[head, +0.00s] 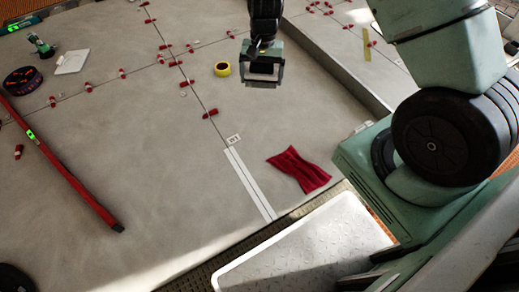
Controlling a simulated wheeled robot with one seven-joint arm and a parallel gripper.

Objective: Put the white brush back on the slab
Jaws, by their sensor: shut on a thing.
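My gripper (264,76) hangs over the upper middle of the grey slab (155,165), in the head view. Its jaws point down and are shut on a pale thing, seen only in part between the fingers. It looks to be the white brush (262,68); its bristles and full shape cannot be made out. No other white brush shows on the slab. I cannot tell how high the gripper is above the surface.
A yellow tape roll (222,69) lies just left of my gripper. A red cloth (300,170) lies lower right, beside white strips (249,184). A long red level (62,165) lies at left. Several red clips sit along the joints. A step edge (335,72) runs at right.

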